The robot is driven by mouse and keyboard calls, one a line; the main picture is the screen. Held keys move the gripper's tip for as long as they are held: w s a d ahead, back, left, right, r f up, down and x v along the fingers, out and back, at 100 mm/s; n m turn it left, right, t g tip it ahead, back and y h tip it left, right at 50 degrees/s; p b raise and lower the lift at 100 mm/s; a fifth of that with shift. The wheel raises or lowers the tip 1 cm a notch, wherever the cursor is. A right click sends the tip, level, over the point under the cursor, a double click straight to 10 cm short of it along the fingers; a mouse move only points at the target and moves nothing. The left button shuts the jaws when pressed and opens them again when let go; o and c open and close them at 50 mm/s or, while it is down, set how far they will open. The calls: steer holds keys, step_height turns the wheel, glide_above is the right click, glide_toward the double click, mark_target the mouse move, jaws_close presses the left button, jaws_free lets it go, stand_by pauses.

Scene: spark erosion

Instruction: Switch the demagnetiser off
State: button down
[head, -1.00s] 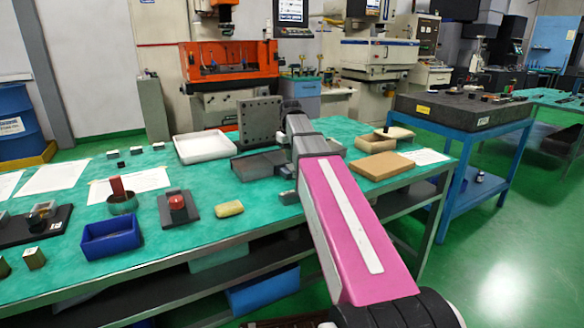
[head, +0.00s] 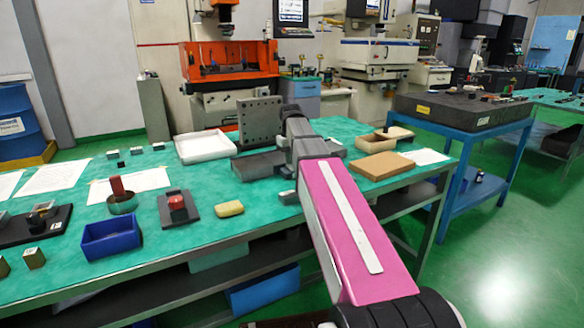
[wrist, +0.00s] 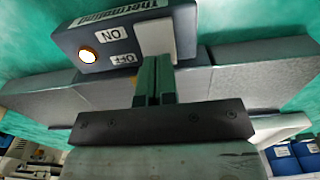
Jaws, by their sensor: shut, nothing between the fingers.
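The demagnetiser, a dark blue-grey box (wrist: 105,45), shows at the top of the wrist view. Its face has ON and OFF labels, a lit lamp (wrist: 88,56) and a pale switch plate (wrist: 157,38). My gripper (wrist: 155,66) is shut and empty, its fingertips overlapping the OFF-side end of the plate in the picture. I cannot tell whether they touch it. The fingers hide that end of the plate. In the head view my arm covers the gripper and most of that area.
Grey slabs (wrist: 110,90) lie close to the fingers.

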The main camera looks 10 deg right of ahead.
steer(key=shift+f, duration=0.2)
steer(key=shift+r, duration=3.5)
